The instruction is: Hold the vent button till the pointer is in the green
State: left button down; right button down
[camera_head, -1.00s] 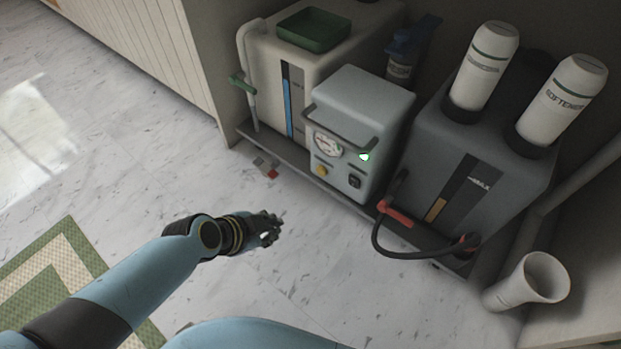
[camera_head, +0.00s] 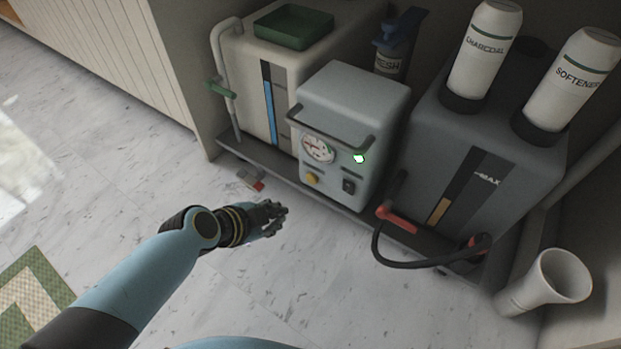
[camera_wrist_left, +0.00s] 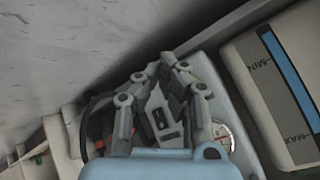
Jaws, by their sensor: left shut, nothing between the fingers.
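The grey pump box (camera_head: 352,95) stands on the low shelf with a round gauge (camera_head: 318,147), a yellow button (camera_head: 312,178), a black switch (camera_head: 348,187) and a lit green lamp (camera_head: 359,158) on its front. The gauge's pointer is too small to read. My left gripper (camera_head: 279,214) is shut and empty, in front of and below the box, apart from the button. In the left wrist view, my left gripper (camera_wrist_left: 172,62) covers part of the box front; the gauge (camera_wrist_left: 222,136) and black switch (camera_wrist_left: 160,119) show beside and between its fingers. My right gripper is not in view.
A white tank (camera_head: 250,75) with a green tray (camera_head: 293,27) stands left of the box. A dark grey tank (camera_head: 425,150) with two white cartridges stands right, with a black hose (camera_head: 384,252) looping forward. A white cup-shaped piece (camera_head: 550,283) lies at right.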

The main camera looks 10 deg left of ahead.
pick_arm(q)
jog(key=w+d, duration=0.2)
jog(key=w, duration=0.4)
jog(key=shift+w+d, duration=0.25)
jog(key=shift+w, duration=0.15)
jog(key=shift+w, duration=0.1)
dwell(1.1)
jog(key=shift+w+d, duration=0.15)
jog(key=shift+w, duration=0.1)
jog(key=shift+w+d+r, duration=0.1)
jog(key=shift+w+d, duration=0.05)
jog(key=shift+w, duration=0.4)
dwell(1.9)
jog(key=shift+s, duration=0.15)
dwell(0.6)
jog(key=shift+s+a, duration=0.35)
jog(key=shift+s, duration=0.4)
jog(key=shift+s+a, duration=0.3)
jog(key=shift+s, duration=0.5)
jog(key=shift+s+a, duration=0.25)
jog(key=shift+s, duration=0.55)
jog(key=shift+s+a, duration=0.3)
jog(key=shift+s, duration=0.5)
